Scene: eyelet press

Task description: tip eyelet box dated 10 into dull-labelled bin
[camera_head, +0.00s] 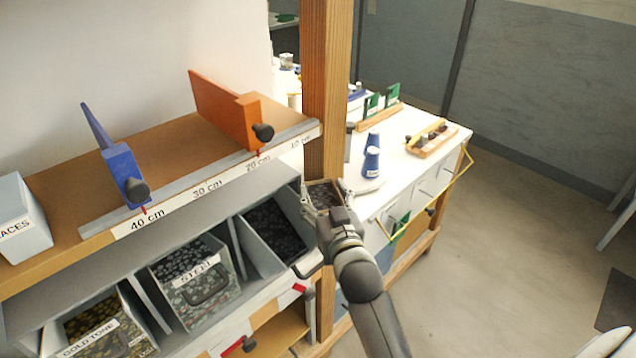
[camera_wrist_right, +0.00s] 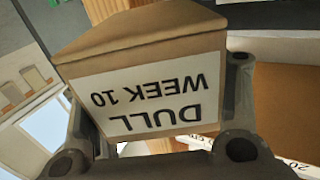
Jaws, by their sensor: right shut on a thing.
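My right gripper (camera_head: 328,207) is shut on a small brown box (camera_head: 325,188), which has dark bits inside its open top. In the right wrist view the box (camera_wrist_right: 140,42) fills the space between the fingers (camera_wrist_right: 160,110); its white label reads "DULL WEEK 10", upside down in that picture. The box is held up just right of a grey bin with dark contents (camera_head: 275,236); I cannot read a label on that bin. My left gripper is not in view.
A wooden post (camera_head: 326,90) rises behind the box. Above the bins runs a shelf with a centimetre scale (camera_head: 200,190), a blue stop (camera_head: 124,172) and an orange stop (camera_head: 235,115). A white bench (camera_head: 395,160) with blue and green items stands behind right.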

